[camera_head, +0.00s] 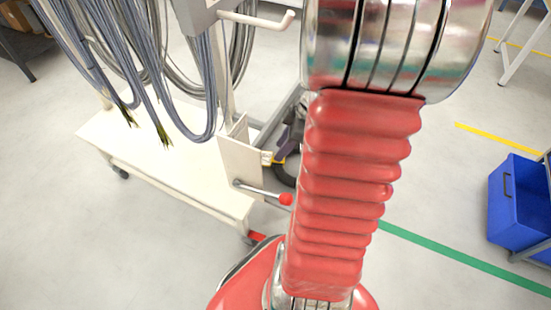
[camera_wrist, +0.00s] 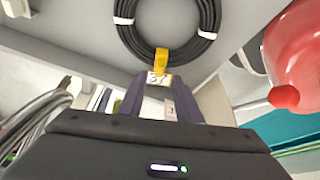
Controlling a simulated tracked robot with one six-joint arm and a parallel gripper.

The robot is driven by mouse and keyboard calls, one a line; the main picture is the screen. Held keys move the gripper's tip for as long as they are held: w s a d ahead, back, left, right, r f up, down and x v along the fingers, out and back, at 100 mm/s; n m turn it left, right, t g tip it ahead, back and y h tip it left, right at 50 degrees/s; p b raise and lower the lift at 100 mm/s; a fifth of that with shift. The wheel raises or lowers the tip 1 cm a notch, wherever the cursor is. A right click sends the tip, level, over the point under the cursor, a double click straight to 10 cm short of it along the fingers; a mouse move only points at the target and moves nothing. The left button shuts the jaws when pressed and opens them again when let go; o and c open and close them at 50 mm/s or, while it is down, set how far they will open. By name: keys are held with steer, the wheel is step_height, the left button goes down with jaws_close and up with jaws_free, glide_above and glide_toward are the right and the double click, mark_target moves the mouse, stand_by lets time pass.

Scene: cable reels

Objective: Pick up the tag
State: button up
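The tag (camera_wrist: 157,78) is a small pale card with dark marks on it. It hangs under a yellow clip (camera_wrist: 162,57) at the lower edge of a black cable coil. My gripper (camera_wrist: 159,88) has dark purple fingers, apart, one on each side of the tag in the wrist view. I cannot tell whether they touch its edges. In the head view my gripper (camera_head: 288,145) is partly hidden behind my red arm, beside the cart's upright plate. A little yellow shows near the fingers there, and the tag's face is hidden.
The black cable coil (camera_wrist: 168,20) has white ties. A cream cart (camera_head: 165,165) carries hanging grey cables (camera_head: 150,60). A lever with a red knob (camera_head: 286,199) sticks out near my arm; a large red shape is close on the right in the wrist view. A blue bin (camera_head: 518,205) stands right.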

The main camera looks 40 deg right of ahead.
mark_target(272, 159)
steer(key=shift+x, duration=1.6)
steer(key=shift+d, duration=0.1)
steer(key=shift+c, duration=0.5)
jaws_close()
